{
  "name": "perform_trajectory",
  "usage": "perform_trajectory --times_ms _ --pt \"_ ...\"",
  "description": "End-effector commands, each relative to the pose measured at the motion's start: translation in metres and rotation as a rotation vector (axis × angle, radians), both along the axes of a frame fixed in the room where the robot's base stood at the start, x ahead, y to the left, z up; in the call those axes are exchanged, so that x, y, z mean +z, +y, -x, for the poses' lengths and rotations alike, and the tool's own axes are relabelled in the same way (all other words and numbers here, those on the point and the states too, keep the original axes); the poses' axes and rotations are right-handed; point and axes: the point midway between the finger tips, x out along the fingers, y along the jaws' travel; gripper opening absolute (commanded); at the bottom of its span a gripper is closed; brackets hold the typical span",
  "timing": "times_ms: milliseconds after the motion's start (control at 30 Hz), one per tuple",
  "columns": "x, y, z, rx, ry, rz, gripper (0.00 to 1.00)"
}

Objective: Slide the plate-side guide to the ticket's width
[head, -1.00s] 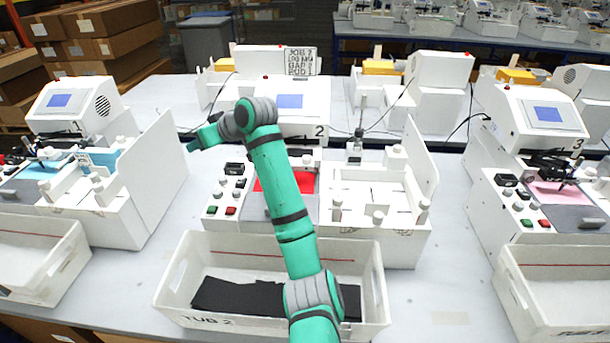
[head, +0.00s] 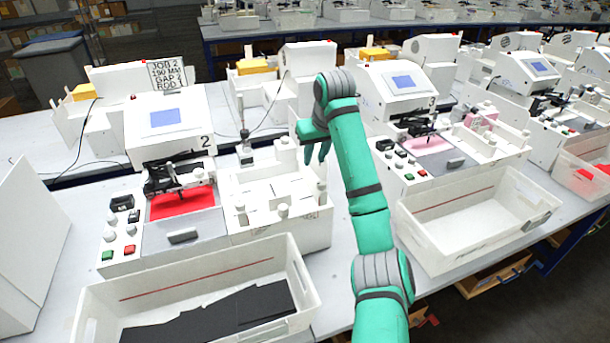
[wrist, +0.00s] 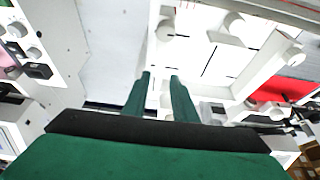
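The ticket (head: 168,75) is a white sign behind plotter 2; it reads JOB 2, 190 mm, with smaller lines below. Plotter 2's red plate (head: 180,203) is left of the white guide bed (head: 262,192). A knobbed post (head: 241,215) stands at the bed's plate side; I cannot tell for sure which part is the plate-side guide. My gripper (head: 316,157) points down above the bed's outer right side, away from the red plate. In the wrist view its fingers (wrist: 160,77) are apart with nothing between them. The red plate also shows there (wrist: 290,88).
A tub (head: 285,258) with dark sheets stands in front of plotter 2. Plotter 3 (head: 405,85) and its empty tub (head: 480,210) are to the right. Other posts (head: 283,211) stick up from the bed, and a tall white box (head: 30,240) stands at left.

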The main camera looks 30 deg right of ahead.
Motion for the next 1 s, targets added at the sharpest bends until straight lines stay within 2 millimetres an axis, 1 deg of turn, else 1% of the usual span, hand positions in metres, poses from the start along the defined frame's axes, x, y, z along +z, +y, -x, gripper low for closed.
perform_trajectory --times_ms 167,400,600,800,1000 --pt "-0.021 -0.002 -0.007 -0.001 0.003 -0.002 0.25" --pt "-0.061 -0.006 -0.024 0.000 0.003 -0.002 0.25" --pt "-0.086 -0.008 -0.034 0.001 0.002 -0.001 0.25" --pt "-0.096 -0.008 -0.039 0.001 0.001 -0.001 0.25" --pt "-0.097 -0.008 -0.039 0.002 0.000 0.000 0.25"
